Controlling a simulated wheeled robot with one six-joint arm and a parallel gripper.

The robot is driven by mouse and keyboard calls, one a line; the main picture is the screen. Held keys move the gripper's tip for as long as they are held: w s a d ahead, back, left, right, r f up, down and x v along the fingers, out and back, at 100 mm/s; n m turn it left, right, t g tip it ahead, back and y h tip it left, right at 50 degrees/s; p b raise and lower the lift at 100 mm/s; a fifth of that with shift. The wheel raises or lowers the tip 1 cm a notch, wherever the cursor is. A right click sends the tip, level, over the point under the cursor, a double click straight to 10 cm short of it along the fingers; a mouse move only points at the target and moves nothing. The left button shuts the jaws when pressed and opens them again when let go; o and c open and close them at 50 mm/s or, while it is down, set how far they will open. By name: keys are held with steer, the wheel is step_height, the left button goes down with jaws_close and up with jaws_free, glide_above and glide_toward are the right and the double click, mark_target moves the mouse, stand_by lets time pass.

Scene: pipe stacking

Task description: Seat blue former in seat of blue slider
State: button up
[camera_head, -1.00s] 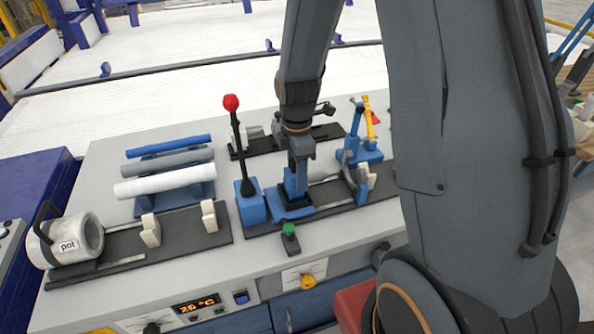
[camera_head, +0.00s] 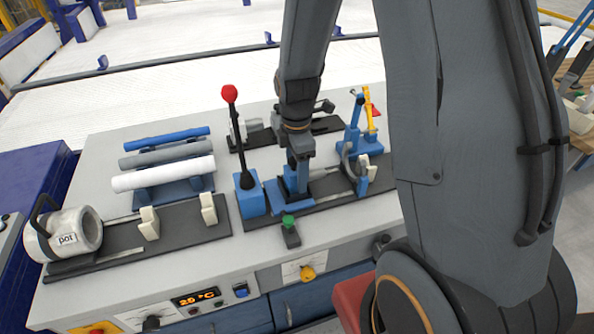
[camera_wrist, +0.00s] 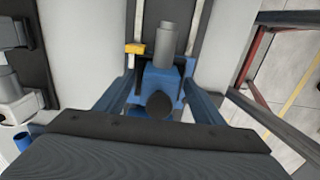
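My gripper (camera_head: 296,185) points down over the blue slider (camera_head: 279,198) on the dark rail in the middle of the bench. In the wrist view my gripper's two blue fingers (camera_wrist: 160,88) stand on either side of a blue block with a dark round part (camera_wrist: 159,104). This block looks like the blue former, low at the slider. A grey cylinder (camera_wrist: 166,45) lies just beyond it. The fingers are close to the block's sides, but I cannot tell whether they grip it. The seat is hidden under the block and gripper.
A blue block with a red-knobbed lever (camera_head: 229,94) stands just left of my gripper. A blue clamp with a yellow handle (camera_head: 355,110) stands to the right.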

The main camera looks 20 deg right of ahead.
steer(key=shift+r+b, duration=0.8)
steer(key=shift+r, duration=3.1)
steer(key=shift+s+r+m, duration=0.1)
steer(key=shift+s+m, duration=0.15)
steer(key=shift+m, duration=0.25)
steer(key=s+r+m+t, duration=0.1)
steer(key=s+m, duration=0.9)
steer(key=m, duration=0.7)
steer(key=shift+s, duration=0.3)
